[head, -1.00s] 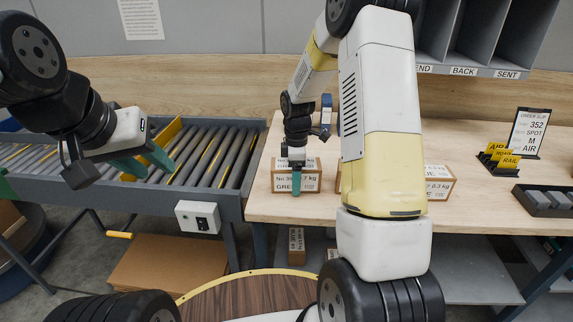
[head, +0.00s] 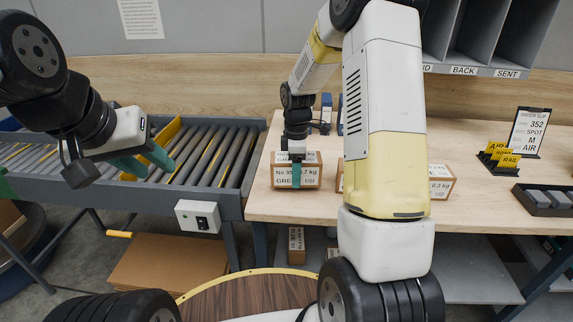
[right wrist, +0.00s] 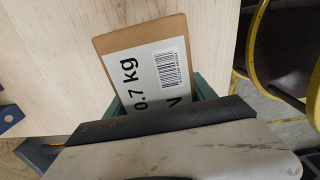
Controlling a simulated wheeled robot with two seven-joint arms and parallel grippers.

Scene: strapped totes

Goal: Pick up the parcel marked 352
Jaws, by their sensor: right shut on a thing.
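A brown cardboard parcel (head: 281,181) with a white label is at the front left of the wooden bench. Its label shows "No 35", "7 kg" and "GRE"; my finger hides the middle, so the last digit is unreadable. My right gripper (head: 296,174) points down and is shut on this parcel, with a green finger across its front face. In the right wrist view the parcel (right wrist: 118,52) lies between the green fingers, with "0.7 kg" and a barcode on top. I cannot tell whether it clears the bench. My left gripper (head: 142,162) is open and empty, near the roller conveyor.
Another parcel (head: 440,184) marked "0.3 kg" is partly hidden behind my right arm. An order slip (head: 530,131) reads 352, SPOT, M, AIR. Yellow AIR and RAIL signs (head: 500,155) and a dark tray (head: 545,198) stand at the right. The roller conveyor (head: 210,160) adjoins the bench.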

